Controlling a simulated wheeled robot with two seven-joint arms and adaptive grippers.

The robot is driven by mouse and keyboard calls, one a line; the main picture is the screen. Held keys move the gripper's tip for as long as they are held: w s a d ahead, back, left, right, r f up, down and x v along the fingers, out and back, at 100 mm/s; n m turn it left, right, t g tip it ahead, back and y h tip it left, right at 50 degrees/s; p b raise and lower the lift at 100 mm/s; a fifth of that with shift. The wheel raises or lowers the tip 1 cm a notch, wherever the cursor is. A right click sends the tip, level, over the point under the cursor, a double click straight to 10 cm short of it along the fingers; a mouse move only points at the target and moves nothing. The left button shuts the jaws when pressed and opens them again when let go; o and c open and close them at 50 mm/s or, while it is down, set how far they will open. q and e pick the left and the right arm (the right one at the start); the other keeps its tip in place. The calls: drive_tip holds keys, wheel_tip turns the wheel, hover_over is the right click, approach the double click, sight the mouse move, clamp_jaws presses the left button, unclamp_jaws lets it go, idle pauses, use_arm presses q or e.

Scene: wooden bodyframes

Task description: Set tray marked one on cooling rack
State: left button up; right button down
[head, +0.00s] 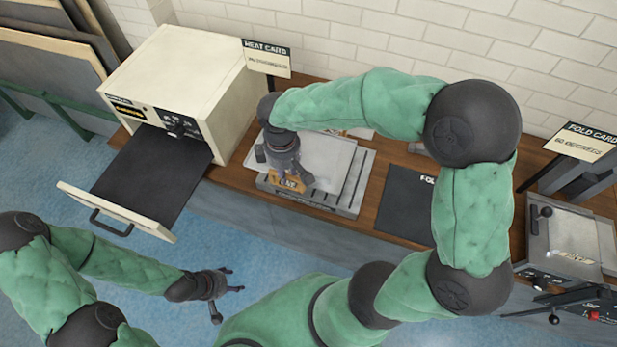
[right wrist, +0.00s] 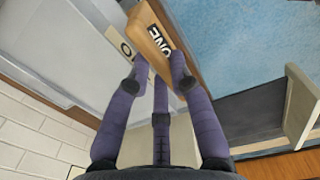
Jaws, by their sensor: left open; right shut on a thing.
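The grey tray (head: 325,158) has a wooden front handle (head: 289,186) marked ONE, which shows large in the right wrist view (right wrist: 150,38). The tray lies over the grey slotted cooling rack (head: 348,208) on the bench; I cannot tell whether it rests fully on it. My right gripper (head: 286,172) is shut on the tray's handle end, and its fingers also show in the right wrist view (right wrist: 158,75). My left gripper (head: 226,293) is open and empty, low in front of the bench, apart from everything.
A cream oven (head: 195,85) stands left of the rack, its door (head: 115,212) open and a dark surface (head: 150,175) reaching out. A black fold mat (head: 405,205) lies right of the rack. A metal bending machine (head: 572,240) stands far right. Blue floor in front is clear.

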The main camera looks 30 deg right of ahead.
drive_tip(key=d+f, duration=0.2)
drive_tip(key=d+f+b, duration=0.1)
drive_tip(key=d+f, duration=0.3)
drive_tip(key=shift+w+d+b, duration=0.1)
drive_tip(key=shift+w+b, duration=0.2)
drive_tip(key=shift+d+f+b, duration=0.15)
drive_tip(key=shift+f+b, duration=0.15)
drive_tip(key=shift+f, duration=0.6)
drive_tip(key=shift+d+f+b, duration=0.1)
drive_tip(key=shift+f+b, duration=0.2)
drive_tip(key=shift+f, duration=0.7)
drive_tip(key=c, duration=1.5)
unclamp_jaws()
drive_tip(key=shift+f, duration=0.15)
drive_tip(key=o, duration=0.4)
drive_tip(key=shift+s, duration=0.1)
